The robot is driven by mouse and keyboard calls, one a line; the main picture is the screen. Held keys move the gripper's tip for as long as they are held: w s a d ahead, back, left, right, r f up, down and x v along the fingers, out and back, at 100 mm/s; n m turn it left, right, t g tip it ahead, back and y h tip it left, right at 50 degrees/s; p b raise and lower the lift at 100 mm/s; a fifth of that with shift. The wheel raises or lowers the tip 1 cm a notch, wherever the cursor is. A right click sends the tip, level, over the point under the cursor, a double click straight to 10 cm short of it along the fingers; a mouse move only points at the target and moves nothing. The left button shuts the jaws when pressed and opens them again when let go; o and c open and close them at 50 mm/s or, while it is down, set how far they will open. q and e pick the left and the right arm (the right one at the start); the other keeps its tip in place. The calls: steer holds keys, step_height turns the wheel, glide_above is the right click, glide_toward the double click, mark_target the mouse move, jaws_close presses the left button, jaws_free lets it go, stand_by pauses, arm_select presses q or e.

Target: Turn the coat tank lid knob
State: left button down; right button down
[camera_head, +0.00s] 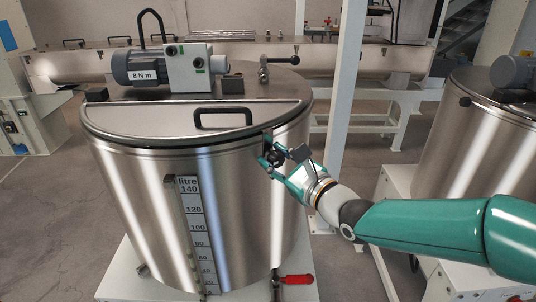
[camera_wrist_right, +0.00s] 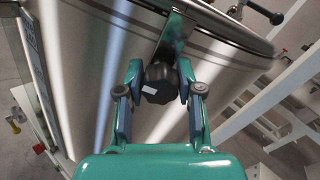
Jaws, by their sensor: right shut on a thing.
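The coat tank (camera_head: 140,190) is a steel drum in the middle of the head view, with a flat lid (camera_head: 160,120) on top. The dark lid knob (camera_head: 270,156) sits at the right side of the rim, just under the lid edge. It shows in the right wrist view as a black faceted knob (camera_wrist_right: 159,82) with a small pale mark. My right gripper (camera_head: 274,160) is at this knob, its fingers on either side and shut on it; it also shows in the wrist view (camera_wrist_right: 158,92). My left gripper is not in view.
A motor marked 8 N m (camera_head: 160,65) and a black handle (camera_head: 223,117) are on the lid. A litre scale (camera_head: 195,230) runs down the front. A red-handled valve (camera_head: 297,279) is low down. A second tank (camera_head: 480,140) stands at right, behind my right arm.

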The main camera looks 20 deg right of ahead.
steer(key=shift+d+r+m, duration=0.15)
steer(key=shift+r+m, duration=0.05)
steer(key=shift+m, duration=0.3)
steer(key=shift+m, duration=1)
steer(key=c, duration=0.7)
jaws_free()
steer(key=shift+w+f, duration=0.1)
steer(key=shift+f, duration=0.1)
